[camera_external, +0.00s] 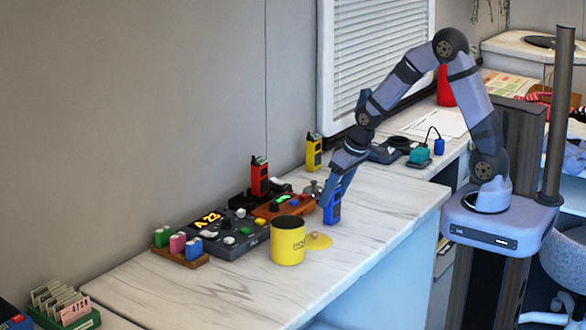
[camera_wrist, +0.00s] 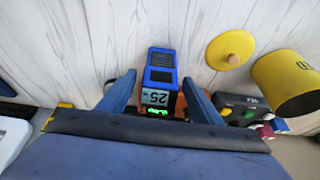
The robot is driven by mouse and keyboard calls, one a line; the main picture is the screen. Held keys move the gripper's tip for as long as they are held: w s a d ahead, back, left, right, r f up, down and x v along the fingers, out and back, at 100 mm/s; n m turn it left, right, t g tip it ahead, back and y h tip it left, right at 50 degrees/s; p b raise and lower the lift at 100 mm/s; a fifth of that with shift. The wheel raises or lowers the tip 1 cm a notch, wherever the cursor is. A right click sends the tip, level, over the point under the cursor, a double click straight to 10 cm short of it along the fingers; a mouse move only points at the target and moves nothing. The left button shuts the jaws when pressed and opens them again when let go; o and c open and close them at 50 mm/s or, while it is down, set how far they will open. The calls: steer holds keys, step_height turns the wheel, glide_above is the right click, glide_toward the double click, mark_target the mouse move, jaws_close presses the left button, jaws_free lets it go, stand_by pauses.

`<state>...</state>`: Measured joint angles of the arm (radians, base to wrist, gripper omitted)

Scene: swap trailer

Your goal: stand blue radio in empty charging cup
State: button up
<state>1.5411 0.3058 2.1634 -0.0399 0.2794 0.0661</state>
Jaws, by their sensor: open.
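The blue radio (camera_external: 333,212) looks upright on the white marbled counter, near its middle. In the wrist view the blue radio (camera_wrist: 160,65) shows its screen and lies between my two fingers. My gripper (camera_wrist: 160,80) is open, with a finger on each side of the radio and a visible gap. In the external view my gripper (camera_external: 337,191) reaches down over it. A red radio (camera_external: 259,177) stands in a dark charger at the back. A yellow radio (camera_external: 313,151) stands near the wall. I cannot make out an empty charging cup clearly.
A yellow mug (camera_external: 287,243) and a round yellow lid (camera_external: 319,240) are in front of the radio. An orange-brown box (camera_external: 280,208) with a green display, a dark console (camera_external: 228,236) and small coloured blocks (camera_external: 178,244) stand to the left.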

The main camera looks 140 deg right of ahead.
steer(key=v, duration=0.7)
steer(key=w+a+f+n+t+y, duration=0.2)
steer(key=w+a+n, duration=0.6)
steer(key=w+a, duration=1)
steer(key=w+a+f+n+g+y, duration=0.1)
steer(key=a+n, duration=0.4)
steer(key=a, duration=0.6)
steer(key=w+a+f+n+g+y, duration=0.1)
steer(key=a+n, duration=0.4)
steer(key=a, duration=0.7)
steer(key=shift+w+f, duration=0.35)
steer(key=shift+w, duration=0.15)
